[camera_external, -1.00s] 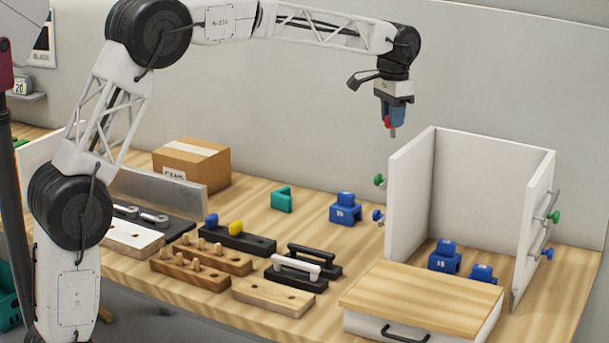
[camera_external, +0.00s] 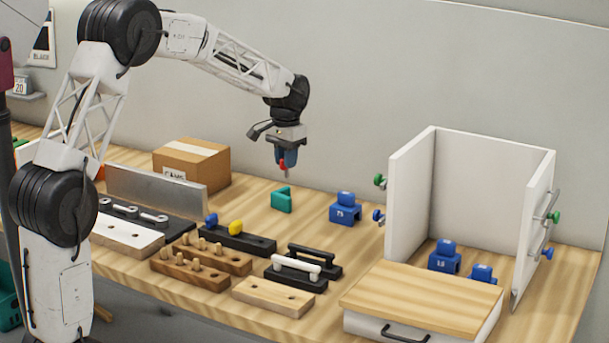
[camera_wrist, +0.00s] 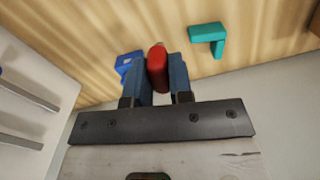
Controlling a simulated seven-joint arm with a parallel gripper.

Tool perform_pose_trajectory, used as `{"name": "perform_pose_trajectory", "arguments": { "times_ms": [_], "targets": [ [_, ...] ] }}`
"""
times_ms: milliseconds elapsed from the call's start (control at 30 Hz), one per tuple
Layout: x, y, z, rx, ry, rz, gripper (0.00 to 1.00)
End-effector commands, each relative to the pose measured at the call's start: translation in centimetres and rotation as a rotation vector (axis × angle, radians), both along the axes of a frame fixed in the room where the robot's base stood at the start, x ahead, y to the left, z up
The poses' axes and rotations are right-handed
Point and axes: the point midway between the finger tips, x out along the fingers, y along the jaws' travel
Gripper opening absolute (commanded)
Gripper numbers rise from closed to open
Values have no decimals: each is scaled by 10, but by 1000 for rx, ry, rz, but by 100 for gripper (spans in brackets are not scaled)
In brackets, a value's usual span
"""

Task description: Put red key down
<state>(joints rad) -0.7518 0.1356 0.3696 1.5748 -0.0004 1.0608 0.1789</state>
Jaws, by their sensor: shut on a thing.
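The red key (camera_external: 283,166) is held between the blue fingers of my gripper (camera_external: 287,160), above the back of the bench. In the wrist view the red key (camera_wrist: 157,68) sits between the two blue fingers of my gripper (camera_wrist: 158,78), which are shut on it. Its tip points down and is clear of the table. A black rack (camera_external: 250,242) holds a blue key (camera_external: 211,220) and a yellow key (camera_external: 236,228) standing upright.
A teal bracket (camera_external: 282,200) and a blue block (camera_external: 345,210) stand below and near my gripper. A cardboard box (camera_external: 192,165) is at the left. Wooden peg racks (camera_external: 190,274) and handle holders (camera_external: 300,268) fill the front. A white cabinet (camera_external: 410,195) stands at the right.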

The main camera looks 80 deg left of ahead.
Motion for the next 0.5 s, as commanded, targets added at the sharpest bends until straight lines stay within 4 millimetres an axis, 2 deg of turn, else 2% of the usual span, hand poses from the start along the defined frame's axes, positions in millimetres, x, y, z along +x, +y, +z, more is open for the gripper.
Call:
{"name": "perform_pose_trajectory", "arguments": {
  "times_ms": [33,300,500],
  "targets": [
    [-14,9,-8,-2,2,21,0],
    [-81,44,-48,-2,1,121,0],
    [-120,60,-71,-2,1,178,0]
  ]
}}
